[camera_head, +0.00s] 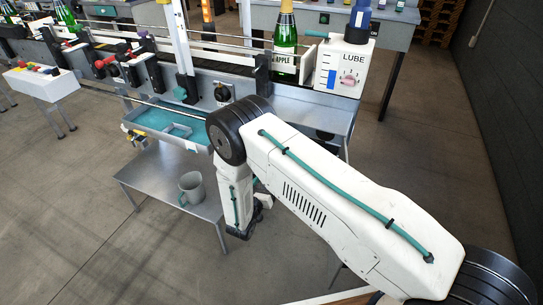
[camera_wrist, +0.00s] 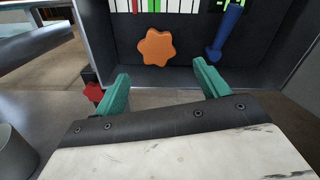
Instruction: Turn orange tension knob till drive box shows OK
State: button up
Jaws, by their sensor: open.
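The orange tension knob (camera_wrist: 157,46), star-shaped with rounded lobes, sits on the dark front of the drive box (camera_wrist: 185,72) in the wrist view. My gripper (camera_wrist: 162,74) is open, its two teal fingers spread below and to either side of the knob. Nothing is between the fingers and they appear apart from the knob. A panel with white, red and green bars shows at the box's top edge. Green marks at the top right are cut off, so no OK can be read. In the head view my arm hides the knob and box.
A blue lever (camera_wrist: 226,32) stands right of the knob, and a red knob (camera_wrist: 94,92) is at the left. In the head view, a grey mug (camera_head: 191,187) stands on a low metal table (camera_head: 150,172). A LUBE container (camera_head: 345,68) and a green bottle (camera_head: 285,30) stand behind my arm.

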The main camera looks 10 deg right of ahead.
jog(key=x, duration=0.8)
jog(key=shift+w, duration=0.15)
jog(key=c, duration=1)
